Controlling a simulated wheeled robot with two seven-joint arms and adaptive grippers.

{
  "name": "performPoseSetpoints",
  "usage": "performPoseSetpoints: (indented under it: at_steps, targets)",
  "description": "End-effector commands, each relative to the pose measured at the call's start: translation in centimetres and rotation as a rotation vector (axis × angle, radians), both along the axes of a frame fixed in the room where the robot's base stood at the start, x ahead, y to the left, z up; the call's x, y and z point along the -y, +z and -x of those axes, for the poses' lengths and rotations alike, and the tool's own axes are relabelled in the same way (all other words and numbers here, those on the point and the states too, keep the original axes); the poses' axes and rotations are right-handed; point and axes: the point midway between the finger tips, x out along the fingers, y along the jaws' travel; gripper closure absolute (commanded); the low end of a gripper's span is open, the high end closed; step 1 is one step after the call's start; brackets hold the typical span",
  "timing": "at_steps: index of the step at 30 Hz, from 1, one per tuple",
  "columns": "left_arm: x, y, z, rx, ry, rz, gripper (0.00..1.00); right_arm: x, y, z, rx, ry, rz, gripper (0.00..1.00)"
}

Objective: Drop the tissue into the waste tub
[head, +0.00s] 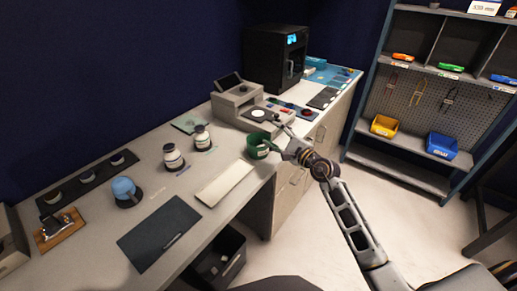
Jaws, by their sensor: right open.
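A green tub (256,142) stands on the counter near its front edge, with a pale patch on its front side. I cannot tell whether that patch is a label or something else. My right gripper (281,126) is open above the counter, just to the right of the green tub and apart from it as far as I can see. I cannot make out a tissue for certain. My left gripper is not in view.
A dark bin (208,264) with pale things in it stands on the floor under the counter. A grey machine (236,98), jars (173,157) and a blue round pot (124,188) stand on the counter. A dark mat (158,232) lies at the front.

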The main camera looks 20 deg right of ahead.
Motion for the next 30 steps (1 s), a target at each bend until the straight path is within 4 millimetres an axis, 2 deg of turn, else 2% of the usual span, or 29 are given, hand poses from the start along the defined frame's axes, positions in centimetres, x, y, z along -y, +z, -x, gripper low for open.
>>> performPoseSetpoints:
  at_steps: [10,30]
  targets:
    - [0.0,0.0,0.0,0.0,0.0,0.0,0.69,0.7,0.0,1.6,0.0,0.001,0.001,0.44]
    - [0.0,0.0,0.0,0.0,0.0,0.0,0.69,0.7,0.0,1.7,0.0,0.001,0.001,0.44]
